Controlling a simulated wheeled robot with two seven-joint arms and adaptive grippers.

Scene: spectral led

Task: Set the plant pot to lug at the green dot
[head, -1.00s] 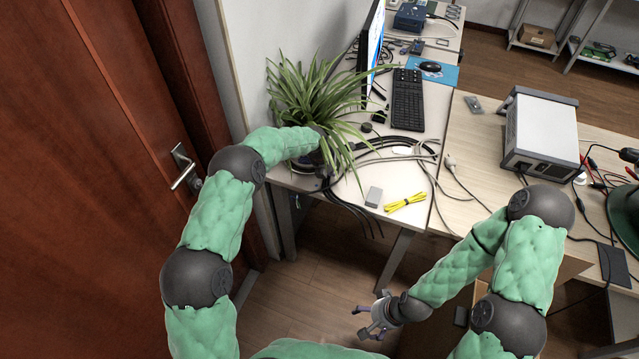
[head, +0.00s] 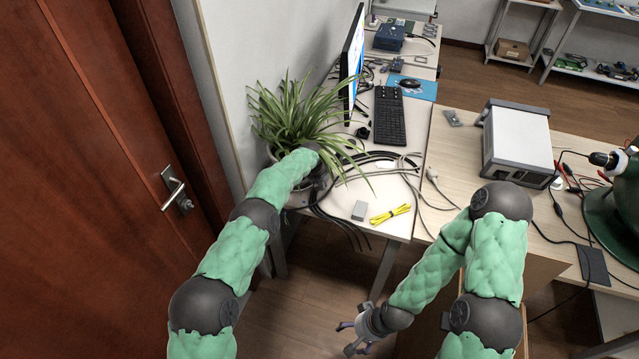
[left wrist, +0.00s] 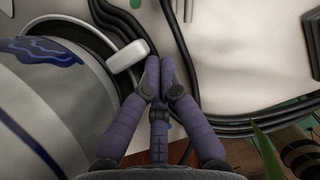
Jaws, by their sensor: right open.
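The plant pot (head: 295,199) stands at the table's near left corner, its long green leaves (head: 290,115) spreading above. In the left wrist view the pot (left wrist: 50,85) is pale with blue marks, and a white lug (left wrist: 128,56) sticks out from its rim side. My left gripper (left wrist: 159,68) has its fingertips close together beside the lug's end; whether they pinch anything is unclear. In the head view this gripper is mostly hidden by its arm and the leaves. A small green spot (left wrist: 135,3) shows at the wrist view's top edge. My right gripper (head: 364,328) is open and empty, below table height.
Black and grey cables (head: 345,185) lie right beside the pot. A grey block (head: 359,210) and yellow cable bundle (head: 390,214) lie near the front edge. The monitor (head: 352,55), keyboard (head: 389,116) and boxy instrument (head: 516,140) stand farther off. A door (head: 90,170) is at left.

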